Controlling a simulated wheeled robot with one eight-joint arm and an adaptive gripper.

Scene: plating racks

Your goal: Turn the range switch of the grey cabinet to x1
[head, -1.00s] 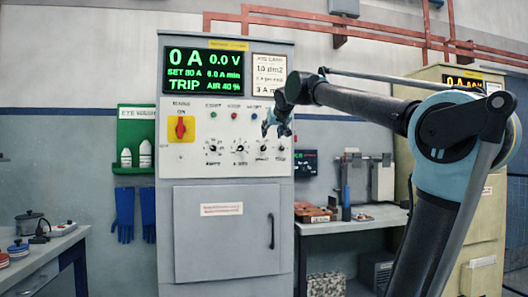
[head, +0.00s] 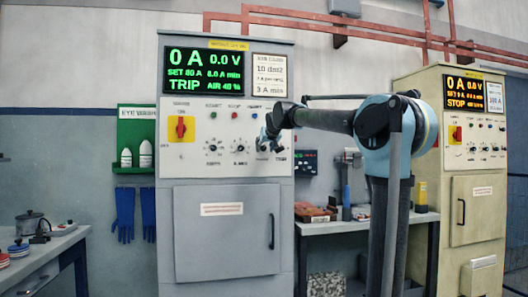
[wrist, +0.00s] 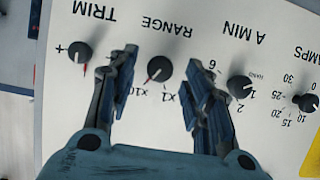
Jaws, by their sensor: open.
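The grey cabinet (head: 182,240) stands at the centre of the head view, with a row of knobs on its white panel. In the wrist view, where the lettering is upside down, the range switch (wrist: 160,69) is a round black knob with a red pointer mark. The mark points down-left, toward the X10 label; the X1 label is just to the right of it. My gripper (wrist: 160,61) is open, one finger on each side of the range switch, with gaps showing. In the head view my gripper (head: 270,140) covers the range switch.
The trim knob (wrist: 80,52) and the A MIN knob (wrist: 239,87) flank the range switch closely. A red-and-yellow main switch (head: 180,128) is further left on the panel. A side bench (head: 340,228) and a cream cabinet (head: 472,250) stand to the right.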

